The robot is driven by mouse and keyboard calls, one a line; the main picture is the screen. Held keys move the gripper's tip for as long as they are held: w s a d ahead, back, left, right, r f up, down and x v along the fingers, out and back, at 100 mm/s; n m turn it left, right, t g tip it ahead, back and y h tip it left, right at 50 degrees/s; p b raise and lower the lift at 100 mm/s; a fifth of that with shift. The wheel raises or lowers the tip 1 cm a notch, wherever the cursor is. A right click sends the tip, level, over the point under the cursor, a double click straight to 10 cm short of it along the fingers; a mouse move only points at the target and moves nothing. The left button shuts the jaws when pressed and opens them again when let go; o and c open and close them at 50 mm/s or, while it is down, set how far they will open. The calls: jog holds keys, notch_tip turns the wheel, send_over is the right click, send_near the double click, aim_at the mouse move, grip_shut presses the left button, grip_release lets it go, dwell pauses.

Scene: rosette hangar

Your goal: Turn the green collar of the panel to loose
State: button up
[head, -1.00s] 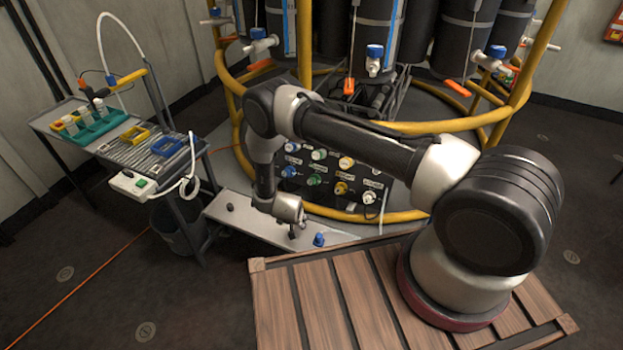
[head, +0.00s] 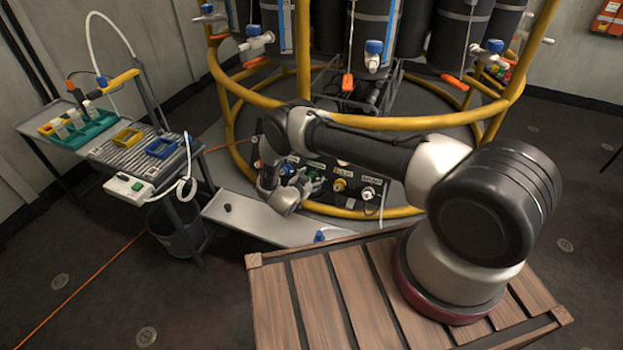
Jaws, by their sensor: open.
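The dark panel (head: 327,183) stands low inside the yellow tube frame, with labelled connectors in rows. The green collar (head: 315,171) is in its lower row, partly hidden by my gripper. My gripper (head: 304,182) is open, just in front of and beside the green collar, pointing at the panel. I cannot tell whether its fingers touch the collar. My arm hides much of the upper row.
A grey shelf (head: 262,221) below the panel carries a small black knob (head: 227,208) and a blue-capped part (head: 320,236). Yellow tubes (head: 350,213) pass below and above the panel. A tool cart (head: 137,150) stands at the left.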

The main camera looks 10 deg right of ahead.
jog(key=shift+w+d+f, duration=0.2)
jog(key=shift+w+d, duration=0.1)
jog(key=shift+w, duration=0.15)
jog(key=c, duration=1)
